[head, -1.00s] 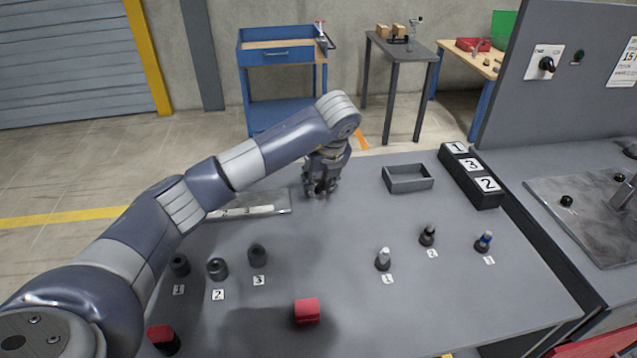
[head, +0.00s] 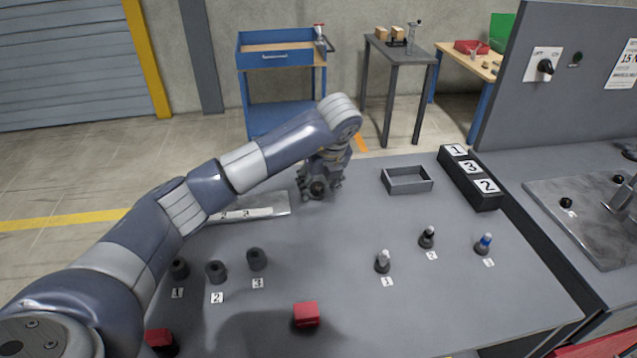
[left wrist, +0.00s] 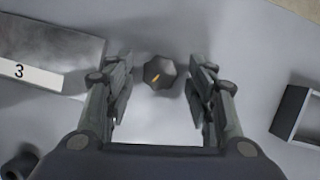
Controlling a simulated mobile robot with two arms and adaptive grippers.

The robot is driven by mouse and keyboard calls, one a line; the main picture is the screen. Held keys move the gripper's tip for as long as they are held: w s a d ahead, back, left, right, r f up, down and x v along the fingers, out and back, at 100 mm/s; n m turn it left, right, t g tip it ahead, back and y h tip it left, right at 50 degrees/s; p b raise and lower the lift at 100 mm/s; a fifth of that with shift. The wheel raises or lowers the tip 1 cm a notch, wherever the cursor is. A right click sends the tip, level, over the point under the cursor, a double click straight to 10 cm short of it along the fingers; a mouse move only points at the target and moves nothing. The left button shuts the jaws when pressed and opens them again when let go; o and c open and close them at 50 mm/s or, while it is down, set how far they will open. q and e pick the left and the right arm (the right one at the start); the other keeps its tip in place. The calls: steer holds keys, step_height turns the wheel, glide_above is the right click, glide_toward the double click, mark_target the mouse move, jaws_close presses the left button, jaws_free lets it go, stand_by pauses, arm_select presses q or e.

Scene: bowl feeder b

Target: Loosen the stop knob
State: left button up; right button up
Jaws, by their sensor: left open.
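The stop knob is taken to be the dark, faceted knob (left wrist: 160,72) with a small orange mark on top, seen from above in the left wrist view. My left gripper (left wrist: 161,84) is open, with one finger on each side of the knob in that picture and a visible gap on both sides. I cannot tell how far its fingertips are above the knob. In the head view my left gripper (head: 320,190) points down at the far edge of the table and largely hides the knob. My right gripper is not in view.
A flat metal plate with number labels (head: 275,207) lies left of the gripper. An open grey box (head: 407,187) stands to the right. Dark sockets (head: 216,272), small upright pieces (head: 383,262) and a red block (head: 306,314) are nearer. A numbered black block (head: 450,174) is far right.

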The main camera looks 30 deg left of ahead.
arm_select(q)
steer(key=shift+r, duration=0.15)
steer(key=v, duration=1.1)
steer(key=shift+s+d+r, duration=0.15)
steer(key=shift+s+r, duration=0.05)
steer(key=shift+r, duration=0.1)
